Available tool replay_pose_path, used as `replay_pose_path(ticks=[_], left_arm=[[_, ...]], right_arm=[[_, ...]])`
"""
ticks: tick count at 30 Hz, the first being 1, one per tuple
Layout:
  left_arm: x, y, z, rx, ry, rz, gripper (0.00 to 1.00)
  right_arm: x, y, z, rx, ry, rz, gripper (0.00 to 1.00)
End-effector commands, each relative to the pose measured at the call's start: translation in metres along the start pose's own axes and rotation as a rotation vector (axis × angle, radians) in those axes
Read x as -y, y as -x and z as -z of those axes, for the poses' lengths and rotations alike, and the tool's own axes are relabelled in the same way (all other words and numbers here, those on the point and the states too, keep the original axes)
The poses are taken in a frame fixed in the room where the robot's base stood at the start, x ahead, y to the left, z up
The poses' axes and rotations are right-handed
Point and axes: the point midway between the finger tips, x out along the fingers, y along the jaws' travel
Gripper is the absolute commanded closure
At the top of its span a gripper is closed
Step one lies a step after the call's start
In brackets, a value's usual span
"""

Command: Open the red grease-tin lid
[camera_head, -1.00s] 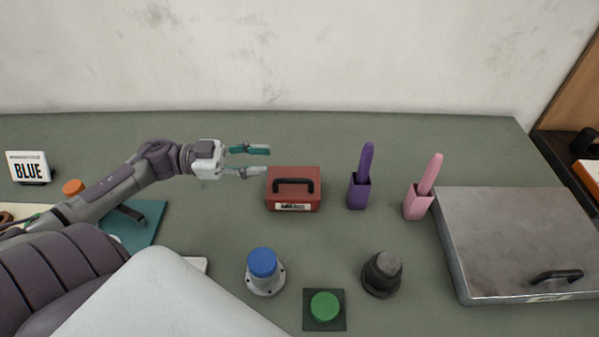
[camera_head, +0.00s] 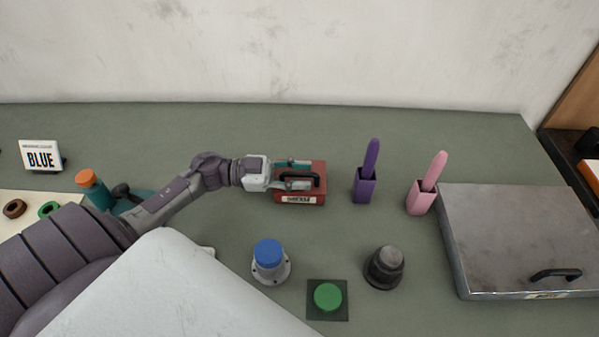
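The red grease tin (camera_head: 314,167) stands in the middle of the table with its lid down. A dark handle (camera_head: 314,176) lies on the lid, and a white label shows on the front. My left gripper (camera_head: 300,174) reaches over the tin's left part from the left. Its two teal-and-grey fingers are apart, one behind and one in front, by the left part of the handle. I cannot tell whether they touch the handle. My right gripper is not in view.
Purple (camera_head: 364,188) and pink (camera_head: 421,199) holders with sticks stand right of the tin. A blue-topped knob (camera_head: 268,254), a dark knob (camera_head: 385,268) and a green button (camera_head: 327,297) are in front. A large metal box (camera_head: 520,230) is at right. A BLUE sign (camera_head: 41,156) stands left.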

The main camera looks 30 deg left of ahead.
Motion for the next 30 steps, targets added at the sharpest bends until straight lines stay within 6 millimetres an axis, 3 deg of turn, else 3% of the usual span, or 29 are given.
replay_pose_path(ticks=[3, 10, 23, 30], left_arm=[[0.0, 0.0, 0.0, 0.0, 0.0, 0.0, 0.61], [0.0, 0.0, 0.0, 0.0, 0.0, 0.0, 0.99], [0.001, 0.001, 0.001, 0.0, 0.004, 0.0, 1.0], [0.005, 0.001, 0.009, 0.0, 0.067, 0.001, 1.0]], right_arm=[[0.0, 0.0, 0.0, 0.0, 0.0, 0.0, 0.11], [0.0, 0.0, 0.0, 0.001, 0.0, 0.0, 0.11], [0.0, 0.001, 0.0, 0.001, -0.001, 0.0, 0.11], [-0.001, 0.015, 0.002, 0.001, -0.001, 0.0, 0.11]])
